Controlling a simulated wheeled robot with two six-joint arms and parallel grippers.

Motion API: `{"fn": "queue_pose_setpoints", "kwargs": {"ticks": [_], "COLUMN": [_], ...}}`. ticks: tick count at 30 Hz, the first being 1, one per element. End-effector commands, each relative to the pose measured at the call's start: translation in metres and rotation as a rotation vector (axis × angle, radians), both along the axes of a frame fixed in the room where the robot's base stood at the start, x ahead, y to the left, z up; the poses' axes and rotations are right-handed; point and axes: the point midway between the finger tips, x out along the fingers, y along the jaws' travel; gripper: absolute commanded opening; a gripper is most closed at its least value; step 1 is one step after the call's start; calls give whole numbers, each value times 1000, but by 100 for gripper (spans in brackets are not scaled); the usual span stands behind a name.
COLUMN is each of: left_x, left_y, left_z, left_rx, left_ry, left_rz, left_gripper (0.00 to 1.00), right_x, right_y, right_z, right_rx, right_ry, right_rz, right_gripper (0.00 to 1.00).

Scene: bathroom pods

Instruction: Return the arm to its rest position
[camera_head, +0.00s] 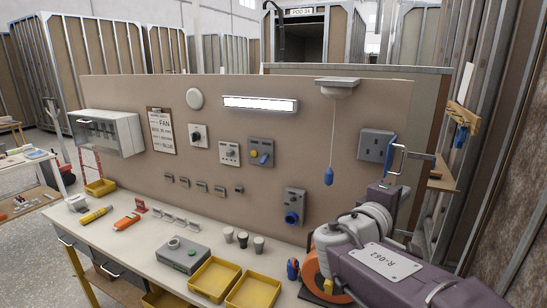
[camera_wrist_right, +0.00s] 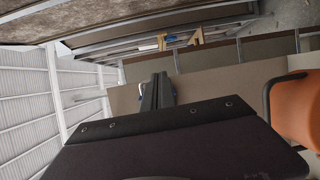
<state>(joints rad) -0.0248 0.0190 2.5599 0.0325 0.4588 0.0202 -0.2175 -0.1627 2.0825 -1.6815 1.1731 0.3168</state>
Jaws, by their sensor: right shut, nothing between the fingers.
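My right arm comes in from the lower right of the head view, purple-grey with a plate reading R-062. Its right gripper (camera_head: 387,190) is raised in front of the right end of the upright panel (camera_head: 270,180), below the grey socket box (camera_head: 376,145). In the right wrist view the dark fingers (camera_wrist_right: 157,92) are together, with nothing between them. A small blue part shows behind them there; I cannot tell whether it touches them. My left gripper is not in view.
The bench (camera_head: 150,240) below the panel holds yellow trays (camera_head: 214,278), a grey box (camera_head: 181,255) and small cups. A pull cord (camera_head: 331,130) hangs from the panel's top. A wooden shelf (camera_head: 440,180) and metal studs stand close on the right. An orange round thing (camera_head: 318,275) is beside my arm.

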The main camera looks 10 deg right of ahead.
Motion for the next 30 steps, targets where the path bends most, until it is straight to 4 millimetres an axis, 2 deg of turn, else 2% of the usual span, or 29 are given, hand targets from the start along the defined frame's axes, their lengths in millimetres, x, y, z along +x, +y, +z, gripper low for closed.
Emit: {"fn": "queue_pose_setpoints", "kwargs": {"ticks": [2,3,5,6,7,9,11,12,13,15,19,23,30], "left_x": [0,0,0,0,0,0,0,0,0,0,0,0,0], "left_y": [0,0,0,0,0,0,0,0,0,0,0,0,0], "left_z": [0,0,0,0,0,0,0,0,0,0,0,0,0], "left_rx": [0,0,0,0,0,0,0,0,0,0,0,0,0], "left_ry": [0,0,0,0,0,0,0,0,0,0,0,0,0], "left_rz": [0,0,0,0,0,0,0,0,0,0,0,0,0], "left_gripper": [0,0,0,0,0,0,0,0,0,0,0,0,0], "right_x": [-10,-19,-37,-52,-64,-95,-122,-139,-149,-163,-162,-146,-145], "right_y": [-16,-21,-22,-19,-13,6,31,52,69,104,145,156,155], "right_z": [-54,-90,-144,-179,-204,-260,-302,-325,-340,-363,-376,-376,-376], "right_rx": [91,169,303,400,476,669,852,977,1073,1262,1476,1545,1539], "right_ry": [109,175,275,334,377,461,511,528,530,505,410,345,353], "right_rz": [-67,-102,-151,-186,-210,-277,-338,-380,-413,-472,-516,-484,-470], "right_gripper": [0,0,0,0,0,0,0,0,0,0,0,0,0]}}
